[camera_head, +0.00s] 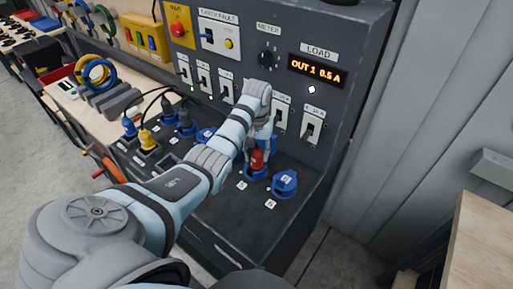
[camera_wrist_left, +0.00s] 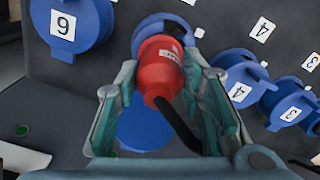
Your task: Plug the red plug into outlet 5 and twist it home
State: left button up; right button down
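The red plug (camera_head: 257,159) stands at outlet 5 (camera_head: 254,174), on the lower deck of the dark panel. In the left wrist view the red plug (camera_wrist_left: 160,68) points into a blue socket ring (camera_wrist_left: 160,25), with its black cord trailing toward the lower right. I cannot tell how deep it sits. A round blue lid (camera_wrist_left: 145,127) shows behind it. My left gripper (camera_wrist_left: 158,68) has one finger on each side of the plug, the fingertips closed against its body. In the head view my left gripper (camera_head: 260,140) partly hides the outlet. My right gripper is not in view.
Outlet 6's closed blue lid (camera_head: 285,183) is right beside outlet 5. Switches (camera_head: 312,124) line the upright panel, and the load display (camera_head: 317,70) reads OUT 1 0.5 A.

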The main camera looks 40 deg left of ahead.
pick_arm(q)
jog(key=o, duration=0.4)
jog(key=shift+w, duration=0.1)
